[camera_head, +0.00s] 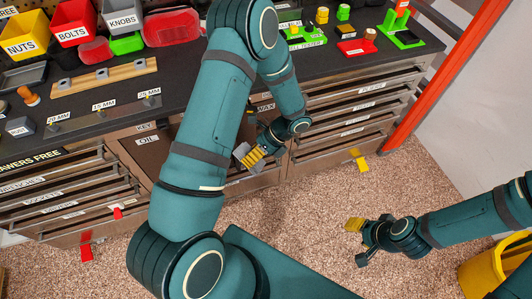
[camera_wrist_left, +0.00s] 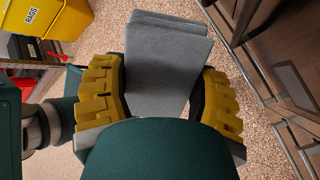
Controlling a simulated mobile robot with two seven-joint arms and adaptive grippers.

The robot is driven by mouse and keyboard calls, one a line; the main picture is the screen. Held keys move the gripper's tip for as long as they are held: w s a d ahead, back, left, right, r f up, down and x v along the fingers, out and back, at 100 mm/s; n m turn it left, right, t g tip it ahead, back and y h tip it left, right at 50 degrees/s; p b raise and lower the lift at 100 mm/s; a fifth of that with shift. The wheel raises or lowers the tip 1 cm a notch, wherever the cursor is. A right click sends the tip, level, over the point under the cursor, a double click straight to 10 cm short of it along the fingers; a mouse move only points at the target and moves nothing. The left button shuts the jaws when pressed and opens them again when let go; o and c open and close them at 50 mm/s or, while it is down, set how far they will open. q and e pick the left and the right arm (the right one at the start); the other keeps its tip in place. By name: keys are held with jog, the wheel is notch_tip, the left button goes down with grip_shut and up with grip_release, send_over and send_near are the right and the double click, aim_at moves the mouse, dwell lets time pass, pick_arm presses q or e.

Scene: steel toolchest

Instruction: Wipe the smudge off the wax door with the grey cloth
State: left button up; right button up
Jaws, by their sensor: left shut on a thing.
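My left gripper (camera_head: 252,155) is low in front of the chest's middle section in the head view. In the left wrist view its yellow-padded fingers (camera_wrist_left: 158,92) are shut on the grey cloth (camera_wrist_left: 166,55), a flat folded pad that sticks out beyond the fingertips. The wax door is mostly hidden behind my left arm in the head view; its WAX label (camera_head: 264,107) shows just right of the arm. I cannot make out the smudge. My right gripper (camera_head: 358,241) is open and empty above the floor at the right.
The OIL label (camera_head: 148,140) is left of my arm. Drawer fronts with labels (camera_head: 352,121) flank the middle on both sides. The worktop (camera_head: 185,88) holds coloured bins and small parts. A yellow bin (camera_head: 492,268) stands at the right; speckled floor (camera_head: 310,215) lies open in front.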

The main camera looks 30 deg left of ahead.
pick_arm(q)
jog(key=w+a+f+m+t+y+b, duration=0.2)
jog(key=w+f+m+t+y, duration=0.15)
jog(key=m+t+y, duration=0.55)
jog(key=m+t+h+b, duration=0.1)
jog(key=m+t+b, duration=0.1)
jog(key=m+t, duration=0.65)
send_near(256, 128)
jog(key=shift+t, duration=0.25)
jog(key=shift+f+b+x, duration=0.15)
jog(key=shift+b+x, duration=0.1)
jog(key=shift+x, duration=1.05)
jog(key=shift+f+b+x, duration=0.1)
jog(key=shift+b+x, duration=0.15)
jog(key=shift+x, duration=1.1)
jog(key=shift+x, duration=1.05)
jog(key=shift+w+d, duration=0.1)
jog(key=shift+w+d+b, duration=0.85)
jog(key=shift+w+d, duration=1.35)
jog(key=shift+w, duration=0.4)
jog(key=shift+s+a+p, duration=0.7)
jog(key=shift+s+a, duration=0.5)
jog(key=shift+s, duration=0.15)
jog(key=shift+s+a+p, duration=0.65)
jog(key=shift+s+a, duration=0.5)
jog(key=shift+s, duration=0.2)
